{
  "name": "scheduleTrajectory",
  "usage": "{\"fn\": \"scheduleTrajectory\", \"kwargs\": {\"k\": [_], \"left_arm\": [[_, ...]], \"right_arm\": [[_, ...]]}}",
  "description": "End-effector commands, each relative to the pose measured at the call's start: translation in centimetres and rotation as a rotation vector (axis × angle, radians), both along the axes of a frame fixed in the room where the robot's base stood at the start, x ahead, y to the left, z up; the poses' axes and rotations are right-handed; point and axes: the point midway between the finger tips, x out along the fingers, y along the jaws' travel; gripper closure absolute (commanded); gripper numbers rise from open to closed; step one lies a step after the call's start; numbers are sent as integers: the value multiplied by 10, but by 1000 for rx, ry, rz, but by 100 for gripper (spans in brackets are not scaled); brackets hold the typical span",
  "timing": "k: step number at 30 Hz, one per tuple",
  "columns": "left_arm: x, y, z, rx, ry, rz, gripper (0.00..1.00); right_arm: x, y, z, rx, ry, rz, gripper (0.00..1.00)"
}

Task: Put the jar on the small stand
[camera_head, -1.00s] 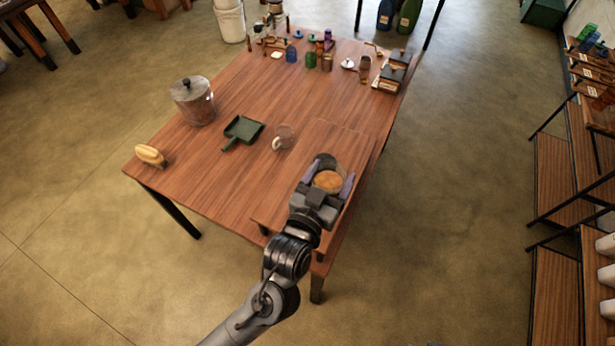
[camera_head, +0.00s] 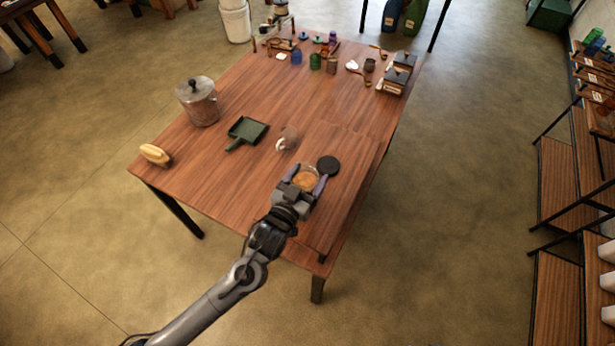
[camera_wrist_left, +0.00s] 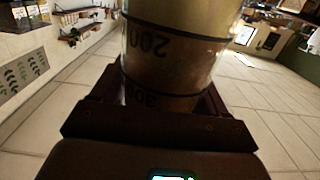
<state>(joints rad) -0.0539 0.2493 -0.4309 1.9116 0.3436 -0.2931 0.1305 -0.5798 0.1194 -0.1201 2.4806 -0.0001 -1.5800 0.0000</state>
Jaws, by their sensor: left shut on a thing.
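The jar (camera_head: 306,179) is a clear glass vessel with orange-brown contents. My left gripper (camera_head: 307,183) is shut around its sides, over the near right part of the table. In the left wrist view the jar (camera_wrist_left: 170,60) fills the space between the fingers and shows dark measuring marks. A low wooden stand (camera_head: 345,200) lies on the table's near right corner, below and beside the jar. A round black disc (camera_head: 328,165) lies on it, just right of and behind the jar. I cannot tell whether the jar's base touches the wood.
A clear glass mug (camera_head: 287,139) is close behind the jar. A green dustpan (camera_head: 246,131), a lidded canister (camera_head: 198,104) and a yellow object (camera_head: 155,155) stand to the left. Small bottles (camera_head: 315,61) and dark boxes (camera_head: 397,77) are at the far end.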

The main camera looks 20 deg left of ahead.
Motion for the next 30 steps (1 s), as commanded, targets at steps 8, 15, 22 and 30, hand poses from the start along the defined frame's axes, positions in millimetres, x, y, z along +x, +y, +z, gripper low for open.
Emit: {"fn": "scheduleTrajectory", "kwargs": {"k": [8, 15, 22, 30], "left_arm": [[0, 0, -2, -2, -5, 0, 86], [0, 0, -7, 0, -1, 1, 23], [0, 0, -7, 0, 0, 1, 0], [0, 0, -3, 0, -1, 0, 0]], "right_arm": [[0, -1, 0, -5, 0, 4, 57], [0, -1, -1, -5, 0, 4, 57], [0, 0, -1, -1, 1, 1, 57], [0, 1, 1, 4, 1, -3, 57]]}}
